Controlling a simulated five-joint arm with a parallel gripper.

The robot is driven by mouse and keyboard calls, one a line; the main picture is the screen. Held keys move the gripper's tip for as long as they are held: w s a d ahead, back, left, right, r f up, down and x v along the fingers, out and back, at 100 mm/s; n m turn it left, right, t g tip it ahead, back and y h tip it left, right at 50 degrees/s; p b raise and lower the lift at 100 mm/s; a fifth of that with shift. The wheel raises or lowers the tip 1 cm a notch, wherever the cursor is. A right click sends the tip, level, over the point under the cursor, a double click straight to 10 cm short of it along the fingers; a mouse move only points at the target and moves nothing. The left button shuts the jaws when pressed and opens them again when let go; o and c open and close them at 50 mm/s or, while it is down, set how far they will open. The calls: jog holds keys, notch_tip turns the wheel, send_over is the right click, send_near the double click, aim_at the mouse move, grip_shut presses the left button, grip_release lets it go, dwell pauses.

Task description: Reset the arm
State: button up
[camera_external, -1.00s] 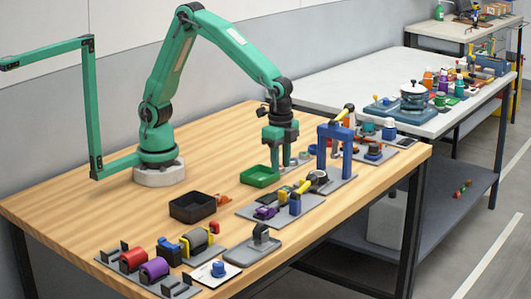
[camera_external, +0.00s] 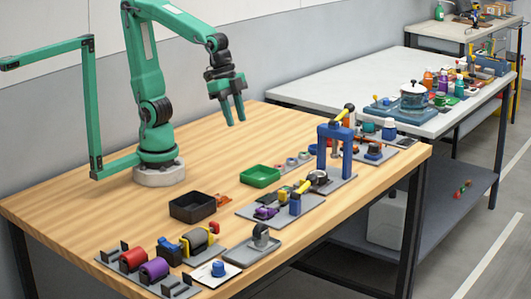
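My arm is green with dark joints, and its white base sits on the wooden table (camera_external: 110,212). My gripper (camera_external: 236,122) hangs in the air above the back part of the table, tilted slightly. Its two green fingers are apart, with nothing visible between them. It is up and to the left of the green tray (camera_external: 260,177), touching nothing.
A black tray (camera_external: 192,207) stands at the table's middle. A blue arch (camera_external: 335,150) rises on a grey plate at the right. Red and purple cylinders (camera_external: 154,269) and other fixtures line the front edge. The wood behind the trays is mostly clear.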

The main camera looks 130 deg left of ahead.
jog(key=s+d+r+t, duration=0.1)
jog(key=s+t, duration=0.1)
jog(key=s, duration=0.6)
jog(key=shift+s+d, duration=0.2)
jog(key=shift+d, duration=0.15)
